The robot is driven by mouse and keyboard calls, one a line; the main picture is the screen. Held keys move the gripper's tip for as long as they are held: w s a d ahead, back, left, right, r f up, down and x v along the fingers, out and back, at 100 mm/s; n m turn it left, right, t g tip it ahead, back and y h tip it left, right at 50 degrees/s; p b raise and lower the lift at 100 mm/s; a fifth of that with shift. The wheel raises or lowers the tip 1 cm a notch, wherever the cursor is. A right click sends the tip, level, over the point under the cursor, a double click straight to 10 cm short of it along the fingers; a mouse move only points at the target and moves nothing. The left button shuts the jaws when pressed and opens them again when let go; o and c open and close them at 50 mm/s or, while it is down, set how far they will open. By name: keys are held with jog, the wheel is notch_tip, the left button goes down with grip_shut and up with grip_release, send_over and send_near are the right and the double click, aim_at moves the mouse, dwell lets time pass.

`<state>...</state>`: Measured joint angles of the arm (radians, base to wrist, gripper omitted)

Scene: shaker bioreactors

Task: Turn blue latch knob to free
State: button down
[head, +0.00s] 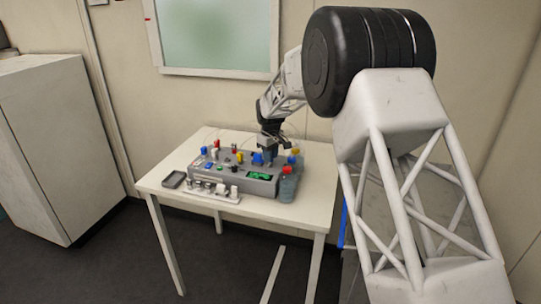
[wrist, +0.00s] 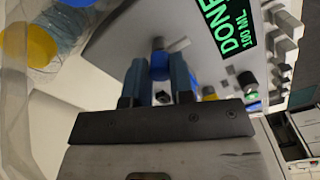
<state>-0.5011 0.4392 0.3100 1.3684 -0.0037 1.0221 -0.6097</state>
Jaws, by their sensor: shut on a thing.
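The blue latch knob (wrist: 159,66) is between my gripper's fingertips (wrist: 160,76) in the wrist view. The fingers are shut on it from both sides and hide part of it. A small grey bar (wrist: 172,47) shows just beyond the knob. In the head view my gripper (head: 268,150) reaches down onto the top of the grey bioreactor device (head: 228,176), with blue (head: 257,159) showing beside the fingers. The device's screen (wrist: 236,28) reads DONE and 100 ML in green. The latch's exact angle is hard to tell.
A bottle with a red cap (head: 287,184) stands at the device's right front corner. A white rack (head: 212,191) and a small dark tray (head: 173,180) lie in front and left on the white table (head: 160,174). Bottles with blue and yellow (wrist: 27,44) caps are close by in the wrist view.

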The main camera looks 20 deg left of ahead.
dwell(0.3)
jog(key=c, duration=1.3)
grip_release()
jog(key=shift+o, duration=0.2)
jog(key=shift+r, duration=0.1)
jog(key=shift+r, duration=3.85)
